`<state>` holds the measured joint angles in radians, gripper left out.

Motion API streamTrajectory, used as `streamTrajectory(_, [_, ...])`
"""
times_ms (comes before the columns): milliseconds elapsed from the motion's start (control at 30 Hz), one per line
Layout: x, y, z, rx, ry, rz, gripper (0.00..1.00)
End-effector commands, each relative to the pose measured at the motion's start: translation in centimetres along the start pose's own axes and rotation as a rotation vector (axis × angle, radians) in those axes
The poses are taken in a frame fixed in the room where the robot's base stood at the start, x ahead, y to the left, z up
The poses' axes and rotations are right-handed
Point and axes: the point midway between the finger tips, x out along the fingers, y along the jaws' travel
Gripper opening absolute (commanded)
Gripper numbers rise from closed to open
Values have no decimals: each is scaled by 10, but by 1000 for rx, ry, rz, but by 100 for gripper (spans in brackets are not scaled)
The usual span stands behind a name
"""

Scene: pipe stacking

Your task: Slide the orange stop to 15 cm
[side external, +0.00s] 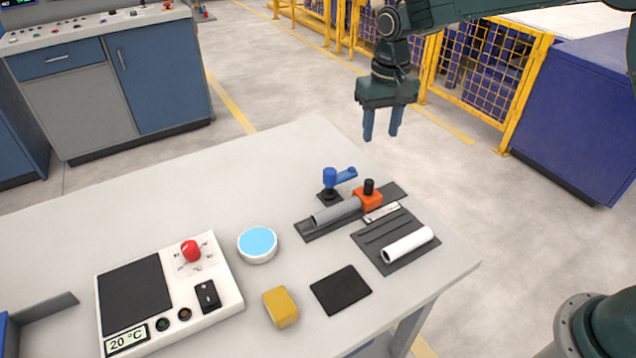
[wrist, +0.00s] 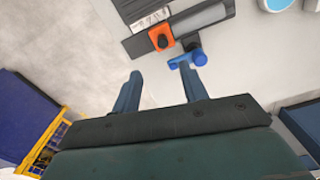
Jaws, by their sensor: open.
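The orange stop (side external: 367,199) with a black knob sits on a dark rail (side external: 311,234) near the table's right side. A grey pipe (side external: 337,211) lies on the rail, to the left of the stop. A pale scale strip (side external: 382,212) lies beside the stop; its marks are too small to read. My gripper (side external: 382,138) is open and empty, well above the table's far edge. In the wrist view the stop (wrist: 160,36) and the grey pipe (wrist: 202,18) show beyond my open fingers (wrist: 160,92).
A blue clamp handle (side external: 340,175) stands behind the rail. A white pipe (side external: 408,244) lies on a dark grooved plate (side external: 372,244) in front. A black pad (side external: 341,290), yellow block (side external: 281,307), blue-topped round dish (side external: 257,244) and control panel (side external: 226,271) occupy the front and left. The table's back left is clear.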

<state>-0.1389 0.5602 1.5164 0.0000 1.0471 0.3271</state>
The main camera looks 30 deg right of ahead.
Motion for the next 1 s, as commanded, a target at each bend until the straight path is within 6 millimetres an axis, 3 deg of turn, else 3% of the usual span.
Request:
streamTrajectory(133, [13, -5, -7, 6, -15, 5, 43])
streamTrajectory(633, [26, -6, -8, 8, -19, 6, 43])
streamTrajectory(1000, [72, -5, -6, 8, -21, 7, 43])
